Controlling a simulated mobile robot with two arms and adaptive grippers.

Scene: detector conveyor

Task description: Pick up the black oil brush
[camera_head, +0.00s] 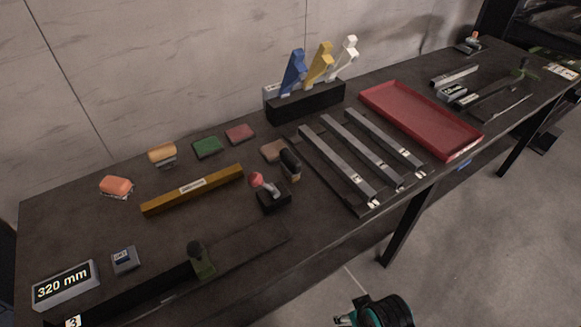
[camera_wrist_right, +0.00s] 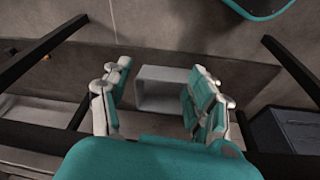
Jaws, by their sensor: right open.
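The black oil brush (camera_head: 290,162) appears to be the dark, rounded-top piece with a lighter lower part. It stands on the dark table (camera_head: 225,235) near the middle, just behind a small black block with a red ball knob (camera_head: 258,180). My right gripper (camera_wrist_right: 160,95) is open and empty in the right wrist view. A teal and black part of my arm shows at the bottom edge of the head view, in front of the table and well apart from the brush. The brush does not show in the wrist view. My left gripper is not in view.
Near the brush lie a yellow bar (camera_head: 192,189), green block (camera_head: 208,147), red block (camera_head: 240,134) and several metal bars (camera_head: 375,150). A red tray (camera_head: 420,118) is farther right. A pale open box (camera_wrist_right: 162,88) shows beyond my right fingers.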

